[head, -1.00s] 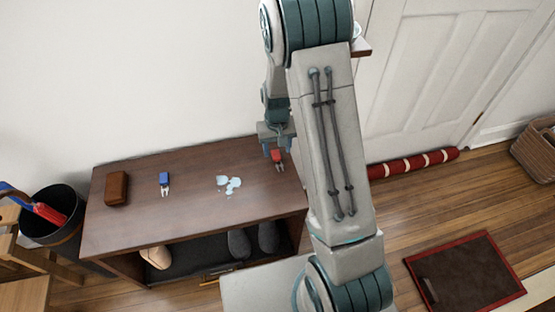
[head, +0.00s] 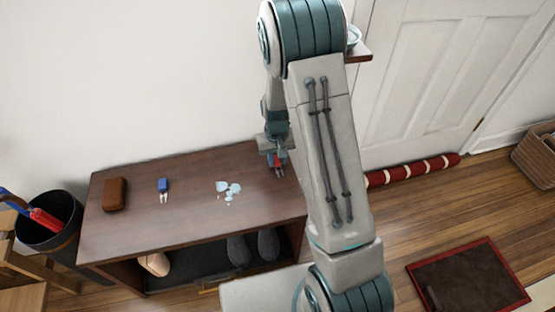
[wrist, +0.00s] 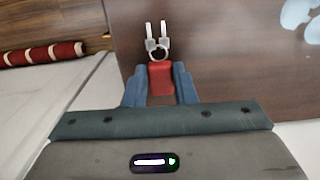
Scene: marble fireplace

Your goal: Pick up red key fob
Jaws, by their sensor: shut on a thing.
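The red key fob (wrist: 161,78) has a metal ring and two silver keys pointing away from my gripper. My gripper (wrist: 160,84) is shut on the fob, with a blue finger on each side of it in the wrist view. In the head view the red fob (head: 279,161) shows between the fingers of my gripper (head: 276,160), over the right end of the dark wooden bench (head: 195,223). I cannot tell exactly how far the fob is from the bench top.
A blue key fob (head: 163,185), a brown case (head: 115,194) and a pale blue puddle-like patch (head: 229,190) are on the bench. The wall (head: 130,70) stands close behind. A black bucket (head: 50,240) stands at the left. Shoes sit on the lower shelf.

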